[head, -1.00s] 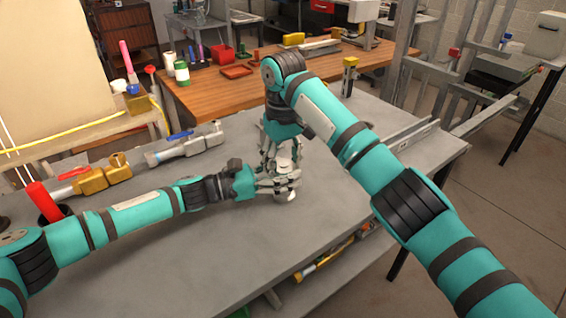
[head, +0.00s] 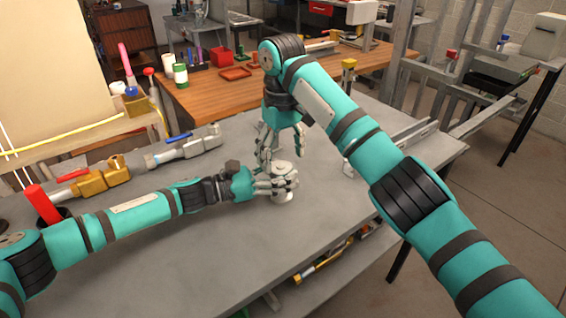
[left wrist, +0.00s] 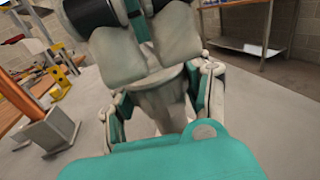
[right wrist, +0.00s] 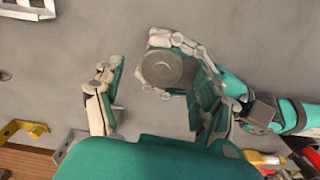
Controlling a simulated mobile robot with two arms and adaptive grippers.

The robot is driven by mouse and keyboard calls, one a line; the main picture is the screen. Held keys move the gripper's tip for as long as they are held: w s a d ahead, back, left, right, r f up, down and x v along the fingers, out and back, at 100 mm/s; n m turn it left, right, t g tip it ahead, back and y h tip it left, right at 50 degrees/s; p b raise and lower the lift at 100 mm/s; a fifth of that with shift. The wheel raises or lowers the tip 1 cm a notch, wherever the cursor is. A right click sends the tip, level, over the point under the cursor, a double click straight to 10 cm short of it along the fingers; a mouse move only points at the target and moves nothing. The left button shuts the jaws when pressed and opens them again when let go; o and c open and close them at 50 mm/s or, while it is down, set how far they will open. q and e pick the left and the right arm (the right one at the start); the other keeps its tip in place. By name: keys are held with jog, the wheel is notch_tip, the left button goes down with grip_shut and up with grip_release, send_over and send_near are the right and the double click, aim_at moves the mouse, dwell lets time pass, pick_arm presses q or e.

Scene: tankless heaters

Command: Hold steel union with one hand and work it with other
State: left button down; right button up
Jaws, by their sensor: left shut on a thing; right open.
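The steel union (head: 282,170) is a short grey round fitting standing on the grey table. In the right wrist view its round top (right wrist: 162,68) faces the camera. My left gripper (head: 284,184) is shut around the union from the left side; the left wrist view shows the union (left wrist: 163,105) between its fingers, partly hidden. My right gripper (head: 268,150) points down just behind the union. In the right wrist view my right gripper (right wrist: 150,98) is open, its fingers spread apart, with the union near the right-hand finger and beyond the fingertips. Whether they touch is unclear.
A brass valve (head: 100,178) and a grey valve with a blue handle (head: 188,147) lie at the table's left. A metal channel (head: 405,136) lies at the right edge. The table's front (head: 200,270) is clear. A wooden bench (head: 215,90) stands behind.

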pick_arm(q)
jog(key=shift+c, duration=2.4)
grip_release()
